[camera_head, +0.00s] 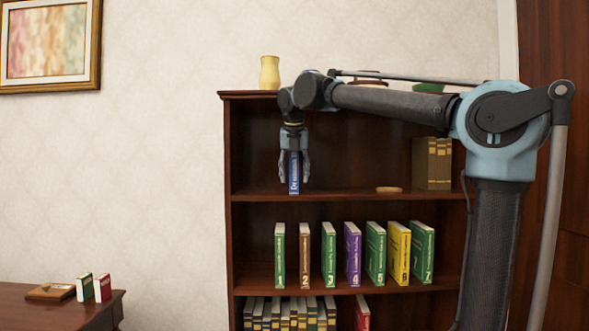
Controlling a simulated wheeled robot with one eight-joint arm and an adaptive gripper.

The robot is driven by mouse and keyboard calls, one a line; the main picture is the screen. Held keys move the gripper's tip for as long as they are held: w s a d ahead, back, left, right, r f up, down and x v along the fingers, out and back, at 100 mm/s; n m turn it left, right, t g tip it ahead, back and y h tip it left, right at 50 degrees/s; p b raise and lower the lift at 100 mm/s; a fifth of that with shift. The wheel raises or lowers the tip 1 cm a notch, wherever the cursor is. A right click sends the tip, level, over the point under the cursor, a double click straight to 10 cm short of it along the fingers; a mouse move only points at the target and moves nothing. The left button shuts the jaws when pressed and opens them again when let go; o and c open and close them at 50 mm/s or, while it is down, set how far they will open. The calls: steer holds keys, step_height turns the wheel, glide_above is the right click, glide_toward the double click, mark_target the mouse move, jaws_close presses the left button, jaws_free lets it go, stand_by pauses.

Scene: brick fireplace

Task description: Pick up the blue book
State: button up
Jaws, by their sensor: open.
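The blue book (294,176) stands upright on the upper shelf of the dark wooden bookcase, near its left side. My gripper (294,178) points down over it from above. Its fingers are open, one on each side of the book's spine. I cannot tell whether a finger touches the book. The book's upper end is partly hidden by my gripper.
The bookcase's upper shelf (350,194) also holds tan books (432,163) and a small flat round object (389,189). Several numbered books stand below. A yellow vase (269,73) stands on top. A table (70,312) is at the lower left.

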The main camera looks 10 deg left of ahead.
jaws_close()
steer(key=shift+r, duration=0.1)
stand_by(0.3)
